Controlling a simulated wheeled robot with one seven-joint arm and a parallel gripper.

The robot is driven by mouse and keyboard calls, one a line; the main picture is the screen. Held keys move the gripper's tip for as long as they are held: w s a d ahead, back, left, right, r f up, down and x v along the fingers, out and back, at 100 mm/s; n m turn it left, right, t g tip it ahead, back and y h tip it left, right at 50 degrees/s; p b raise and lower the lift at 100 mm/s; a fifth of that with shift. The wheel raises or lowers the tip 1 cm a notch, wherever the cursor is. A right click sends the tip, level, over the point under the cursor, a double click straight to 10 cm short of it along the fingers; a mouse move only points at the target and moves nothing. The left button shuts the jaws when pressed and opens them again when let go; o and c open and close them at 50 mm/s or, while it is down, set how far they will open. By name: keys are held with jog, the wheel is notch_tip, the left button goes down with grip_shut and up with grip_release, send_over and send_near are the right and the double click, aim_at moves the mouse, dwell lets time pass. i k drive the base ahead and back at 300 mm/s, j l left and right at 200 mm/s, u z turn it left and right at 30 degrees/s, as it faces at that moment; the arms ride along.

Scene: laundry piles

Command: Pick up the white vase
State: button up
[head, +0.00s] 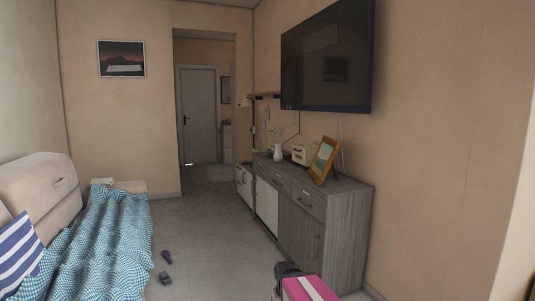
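A small white vase (278,153) stands upright on top of the grey wooden sideboard (345,189) along the right wall. It is near the middle of the sideboard top, left of a cream-coloured box-like object (303,154). The vase looks small and far off, so its details are hard to make out. My gripper is not in this view.
A picture frame (324,160) stands on the sideboard's near end. A pink box (308,289) and a dark item (286,269) are at the bottom. A sofa with a blue patterned blanket (100,245) fills the left. Small dark objects (165,277) lie on the otherwise clear floor.

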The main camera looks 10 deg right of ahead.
aim_at(278, 155)
jog(key=i+j, duration=0.2)
jog(key=i, duration=0.35)
jog(key=i+j+u, duration=0.1)
jog(key=i, duration=0.5)
jog(key=i+j, duration=0.25)
jog(key=i, duration=0.3)
jog(key=u, duration=0.05)
